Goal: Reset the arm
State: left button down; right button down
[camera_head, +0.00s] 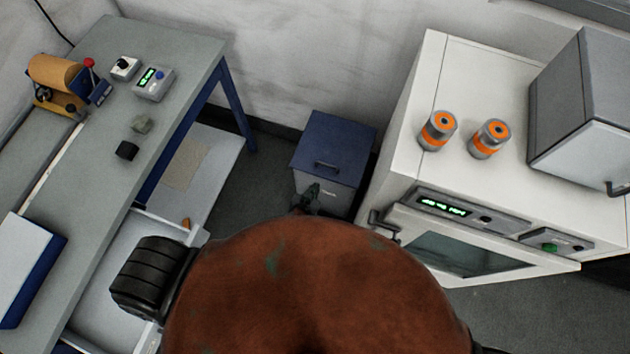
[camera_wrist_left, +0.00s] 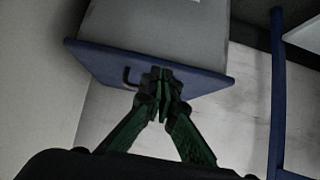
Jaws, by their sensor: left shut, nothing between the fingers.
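My left gripper (camera_head: 309,197) shows just past my reddish-brown body in the head view, in front of a grey bin with a blue lid (camera_head: 333,142). In the left wrist view its dark green fingers (camera_wrist_left: 160,92) are shut with nothing between them. They overlap the edge of the blue lid (camera_wrist_left: 215,80) near a dark handle (camera_wrist_left: 128,76); I cannot tell if they touch it. The lid lies flat on the bin. My right gripper is not in either view.
A workbench (camera_head: 185,45) on the left holds small devices and a drawer (camera_head: 95,310) standing open below. A white oven cabinet (camera_head: 400,120) on the right bears two orange-banded cans (camera_head: 438,131) and a grey box (camera_head: 580,100). Dark floor is free between bench and bin.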

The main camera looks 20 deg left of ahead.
pick_arm(q)
jog(key=shift+s+a, duration=0.1)
jog(key=shift+s, duration=0.65)
jog(key=s+a+f+m+g, duration=0.1)
jog(key=s+a+f+g, duration=0.3)
jog(key=s+f, duration=0.75)
jog(key=s+a+f+g, duration=0.2)
jog(key=s+a+f, duration=0.4)
jog(key=s+f, duration=0.55)
jog(key=s+a+f+g, duration=0.1)
jog(key=s+a+f, duration=0.2)
jog(key=s, duration=0.4)
jog(key=s+a+f+g, duration=0.1)
jog(key=s+a+f, duration=0.2)
jog(key=s, duration=0.5)
jog(key=s+a+f+g, duration=0.1)
jog(key=s+a+f, duration=0.2)
jog(key=s, duration=0.4)
jog(key=shift+s+f, duration=0.15)
jog(key=shift+f, duration=0.3)
jog(key=shift+s, duration=0.1)
